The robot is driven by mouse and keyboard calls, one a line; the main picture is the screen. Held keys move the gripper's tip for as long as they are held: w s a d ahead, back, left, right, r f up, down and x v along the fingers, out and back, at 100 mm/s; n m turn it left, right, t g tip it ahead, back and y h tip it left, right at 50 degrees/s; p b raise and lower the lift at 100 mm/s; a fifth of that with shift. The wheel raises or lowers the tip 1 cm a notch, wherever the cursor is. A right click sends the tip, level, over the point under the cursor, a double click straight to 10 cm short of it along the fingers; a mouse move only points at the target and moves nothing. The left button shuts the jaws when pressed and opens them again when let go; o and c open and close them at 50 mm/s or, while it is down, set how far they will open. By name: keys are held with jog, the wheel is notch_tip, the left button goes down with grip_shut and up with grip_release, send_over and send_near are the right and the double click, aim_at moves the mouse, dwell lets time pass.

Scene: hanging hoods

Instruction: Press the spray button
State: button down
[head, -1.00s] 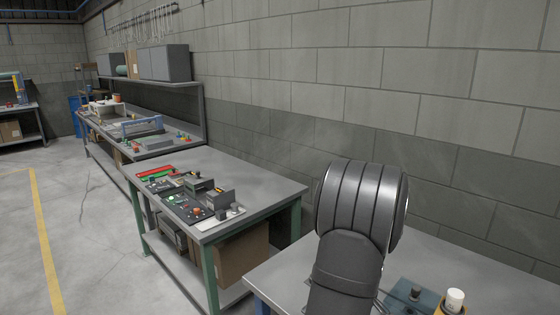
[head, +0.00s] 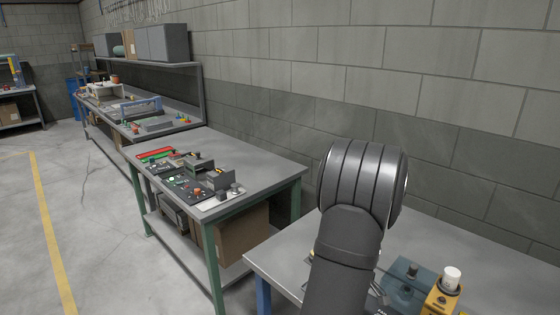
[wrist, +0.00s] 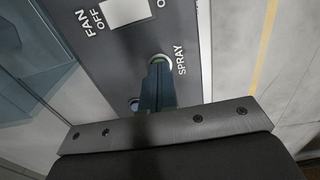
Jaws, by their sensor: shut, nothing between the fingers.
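In the wrist view, the spray button (wrist: 157,58) is a small round greenish button in a light ring, beside the word SPRAY on a dark grey panel (wrist: 185,22). My gripper (wrist: 157,70) is shut with nothing held. Its narrow fingertips lie over the lower part of the button and hide much of it. I cannot tell whether they touch it. In the head view, the panel, the button and my gripper's fingers cannot be made out.
A white FAN switch (wrist: 123,12) is above the button on the panel, and a small bluish round part (wrist: 134,104) lies left of my fingers. Clear glass (wrist: 35,70) is at the left. In the head view, a yellow block with a white cap (head: 443,295) stands on the near bench (head: 285,255).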

jog(key=shift+f, duration=0.2)
jog(key=shift+r, duration=3.5)
jog(key=shift+c, duration=1)
grip_release()
jog(key=s+d+r, duration=0.2)
jog(key=d+r, duration=0.9)
jog(key=r, duration=0.3)
jog(key=s+d+r, duration=0.2)
jog(key=d+r, duration=0.9)
jog(key=r, duration=0.4)
jog(key=shift+s+d, duration=0.25)
jog(key=shift+d, duration=0.1)
jog(key=shift+a+f, duration=0.1)
